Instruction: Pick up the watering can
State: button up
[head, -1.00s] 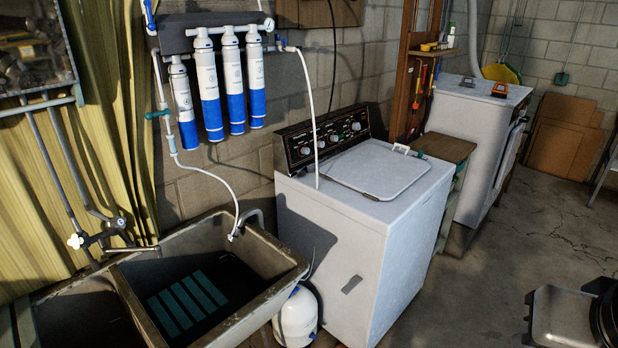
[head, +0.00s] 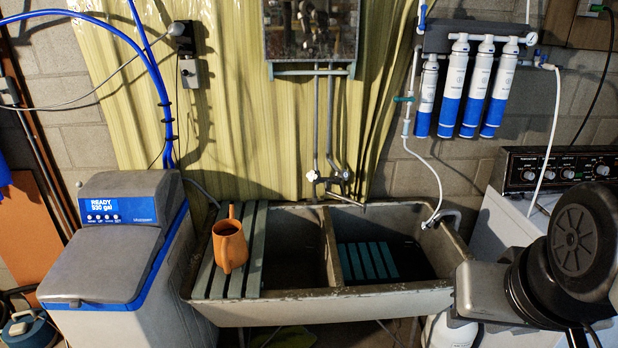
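The orange-brown watering can (head: 230,246) stands upright on grey-green wooden slats (head: 208,276) laid across the left end of the double sink. Its opening faces up, and a handle or spout piece rises at its back. My arm shows at the right side, in front of the sink and washer, well apart from the can. My gripper's fingers cannot be made out in this view.
A grey water softener (head: 110,240) with a blue band stands left of the sink. The sink (head: 350,303) has two basins, with a tap (head: 335,182) above. Blue-and-white filters (head: 470,90) hang at the upper right. A washer (head: 500,215) stands at the right.

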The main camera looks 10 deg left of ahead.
aim_at(230, 249)
jog(key=u, duration=1.35)
jog(key=i+l+z, duration=0.25)
jog(key=l, duration=0.35)
jog(key=i+l+z, duration=0.25)
jog(key=l, duration=0.3)
jog(key=i+l+z, duration=0.25)
jog(key=i+l, duration=0.2)
jog(key=u, duration=1.7)
jog(key=i+j+z, duration=0.2)
jog(key=i+j, duration=0.15)
jog(key=j, duration=0.25)
jog(key=i+j+z, duration=0.1)
jog(key=j, duration=0.25)
jog(key=i+j+z, duration=0.1)
jog(key=i+j, duration=0.15)
jog(key=i+j+z, duration=0.1)
jog(key=j, duration=0.3)
